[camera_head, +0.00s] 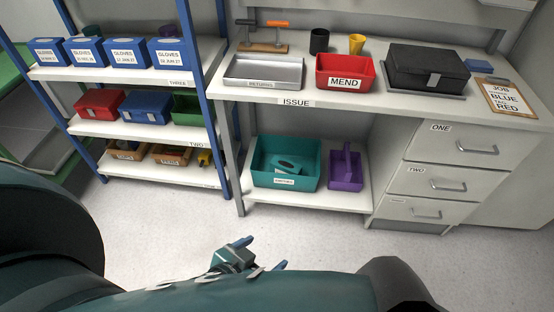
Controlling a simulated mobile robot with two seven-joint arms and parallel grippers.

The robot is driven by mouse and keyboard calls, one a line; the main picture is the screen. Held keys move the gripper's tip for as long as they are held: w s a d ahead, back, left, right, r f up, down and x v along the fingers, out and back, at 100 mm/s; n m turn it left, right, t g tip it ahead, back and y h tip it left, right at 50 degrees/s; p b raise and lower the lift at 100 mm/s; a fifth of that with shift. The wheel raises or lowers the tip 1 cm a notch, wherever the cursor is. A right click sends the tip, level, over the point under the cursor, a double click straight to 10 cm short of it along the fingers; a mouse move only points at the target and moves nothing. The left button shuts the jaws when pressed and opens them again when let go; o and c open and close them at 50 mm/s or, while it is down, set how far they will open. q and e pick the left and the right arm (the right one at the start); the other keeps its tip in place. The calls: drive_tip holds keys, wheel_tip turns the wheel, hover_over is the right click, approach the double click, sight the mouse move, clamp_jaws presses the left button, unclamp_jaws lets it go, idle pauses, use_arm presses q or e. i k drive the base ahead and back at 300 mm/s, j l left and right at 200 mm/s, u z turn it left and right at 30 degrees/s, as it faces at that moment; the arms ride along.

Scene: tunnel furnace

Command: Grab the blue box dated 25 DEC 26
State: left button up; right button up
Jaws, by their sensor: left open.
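Several blue boxes labelled GLOVES stand in a row on the top shelf of the blue-framed rack at the left: the leftmost (47,51), the second (84,51), the third (126,53) and the rightmost (170,53). Each has a white label with a date line. The dates are too small to read surely, so I cannot tell which says 25 DEC 26; the rightmost seems to end in JUN 27. My left gripper (260,254) is open and empty, low over the floor, well below and right of the boxes. My right gripper is not in view.
The top shelf (120,73) has its front edge marked THREE. Lower shelves hold red, blue and green boxes. Right of the rack, the ISSUE bench (330,103) carries a metal tray (263,86), a red MEND bin (344,84) and a black case (428,68). The floor ahead is clear.

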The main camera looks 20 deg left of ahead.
sight(89, 52)
drive_tip(key=k+j+u, duration=0.2)
drive_tip(key=u, duration=0.3)
drive_tip(key=k+j+u, duration=0.1)
drive_tip(key=j+u, duration=0.35)
drive_tip(key=k+j+u, duration=0.1)
drive_tip(key=j+u, duration=0.15)
drive_tip(key=u, duration=0.25)
